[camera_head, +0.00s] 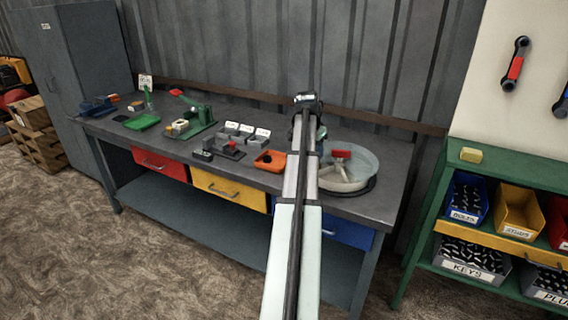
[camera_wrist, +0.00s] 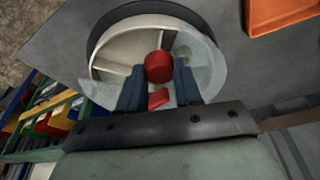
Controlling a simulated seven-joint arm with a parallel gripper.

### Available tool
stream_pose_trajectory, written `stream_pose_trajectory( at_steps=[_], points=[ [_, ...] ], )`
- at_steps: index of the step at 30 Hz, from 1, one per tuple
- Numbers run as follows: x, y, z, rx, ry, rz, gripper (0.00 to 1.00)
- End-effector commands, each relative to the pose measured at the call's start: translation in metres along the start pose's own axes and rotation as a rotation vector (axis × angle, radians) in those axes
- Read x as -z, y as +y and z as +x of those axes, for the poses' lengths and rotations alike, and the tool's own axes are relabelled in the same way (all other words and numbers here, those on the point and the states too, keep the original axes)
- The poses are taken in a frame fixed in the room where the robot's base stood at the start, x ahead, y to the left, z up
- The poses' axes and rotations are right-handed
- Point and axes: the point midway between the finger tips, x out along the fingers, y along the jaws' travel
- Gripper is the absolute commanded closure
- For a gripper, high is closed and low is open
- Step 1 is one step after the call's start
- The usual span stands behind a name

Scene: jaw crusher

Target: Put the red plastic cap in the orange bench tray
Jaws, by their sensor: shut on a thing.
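The red plastic cap (camera_wrist: 158,66) shows in the wrist view as a round red piece between the tips of my two blue fingers. My gripper (camera_wrist: 161,75) is shut on it, over a round, pale dish with dividers (camera_wrist: 122,50). I cannot tell how far the cap is above the dish floor. The orange bench tray (camera_head: 270,161) lies on the bench left of my arm in the head view. Part of it also shows at the top right of the wrist view (camera_wrist: 283,14). In the head view my arm hides most of the gripper.
A second red piece (camera_wrist: 159,98) shows between my fingers, nearer the palm. In the head view a red piece (camera_head: 341,154) stands over the round dish (camera_head: 366,163). A dark fixture (camera_head: 220,149) and grey labelled blocks (camera_head: 245,132) stand left of the tray.

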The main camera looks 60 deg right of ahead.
Motion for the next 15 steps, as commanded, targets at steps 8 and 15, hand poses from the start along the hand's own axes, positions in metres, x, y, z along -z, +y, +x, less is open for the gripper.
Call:
stream_pose_trajectory(
  at_steps=[8,15],
  points=[
    [-0.031,-0.115,-0.001,0.026,-0.018,-0.131,0.94],
    [-0.014,-0.174,0.002,0.063,-0.011,-0.216,0.94]
  ],
)
